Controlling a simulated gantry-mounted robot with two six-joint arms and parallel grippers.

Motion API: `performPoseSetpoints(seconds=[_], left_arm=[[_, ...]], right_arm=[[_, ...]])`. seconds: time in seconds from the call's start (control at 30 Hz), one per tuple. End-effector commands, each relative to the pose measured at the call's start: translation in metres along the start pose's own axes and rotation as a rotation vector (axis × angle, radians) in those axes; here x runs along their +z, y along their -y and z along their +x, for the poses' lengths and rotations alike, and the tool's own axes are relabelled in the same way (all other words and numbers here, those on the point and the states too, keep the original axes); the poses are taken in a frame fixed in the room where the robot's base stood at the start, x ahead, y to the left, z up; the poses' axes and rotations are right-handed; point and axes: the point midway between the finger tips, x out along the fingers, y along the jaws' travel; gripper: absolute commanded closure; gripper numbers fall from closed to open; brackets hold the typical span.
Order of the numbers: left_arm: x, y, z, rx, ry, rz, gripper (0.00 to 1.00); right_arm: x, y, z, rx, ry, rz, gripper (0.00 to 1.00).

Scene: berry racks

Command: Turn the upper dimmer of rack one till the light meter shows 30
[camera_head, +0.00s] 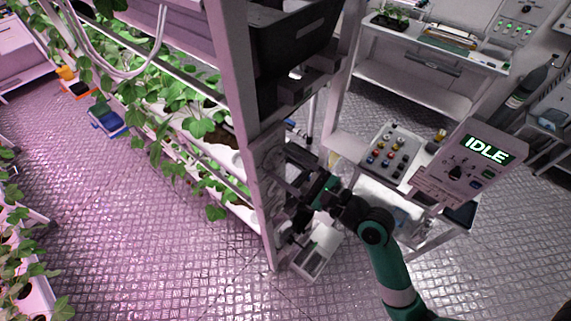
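The rack (252,130) with plants stands left of centre, its end post facing me. A grey panel (271,158) sits on the rack's end, partly behind my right gripper. I cannot make out the upper dimmer's knob there. My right gripper (284,180) is at this panel, its arm coming in from the lower right. Its dark fingers blend with the dark parts around them, so I cannot tell whether they are open or touch a knob. No light meter reading can be made out. My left gripper is not in view.
A console (466,172) at the right shows IDLE on its screen. A button panel (391,146) sits beside it on a cart. A white bin (318,252) stands on the floor below my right gripper. A black crate (293,38) sits high on the rack.

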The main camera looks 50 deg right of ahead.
Motion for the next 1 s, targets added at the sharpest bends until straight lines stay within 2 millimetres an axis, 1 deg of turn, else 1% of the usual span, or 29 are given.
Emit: performPoseSetpoints(seconds=[0.03, 0.07, 0.1, 0.37, 0.77, 1.0], left_arm=[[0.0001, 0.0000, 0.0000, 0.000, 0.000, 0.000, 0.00], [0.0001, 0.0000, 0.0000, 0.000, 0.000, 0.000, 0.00], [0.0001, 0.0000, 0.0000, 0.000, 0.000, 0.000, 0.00], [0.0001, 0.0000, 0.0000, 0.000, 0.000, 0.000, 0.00], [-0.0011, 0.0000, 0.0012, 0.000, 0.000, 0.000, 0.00], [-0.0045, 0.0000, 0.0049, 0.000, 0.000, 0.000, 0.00]], right_arm=[[-0.0001, 0.0001, -0.0002, 0.000, 0.000, 0.000, 0.40], [-0.0001, 0.0001, -0.0002, 0.000, 0.000, 0.000, 0.46], [-0.0001, 0.0001, -0.0003, 0.000, 0.000, 0.000, 0.53], [-0.0001, 0.0001, -0.0004, 0.000, 0.000, 0.000, 1.00], [0.0003, 0.0003, -0.0005, 0.000, -0.001, -0.029, 1.00], [0.0008, 0.0011, -0.0007, -0.001, -0.001, -0.143, 1.00]])
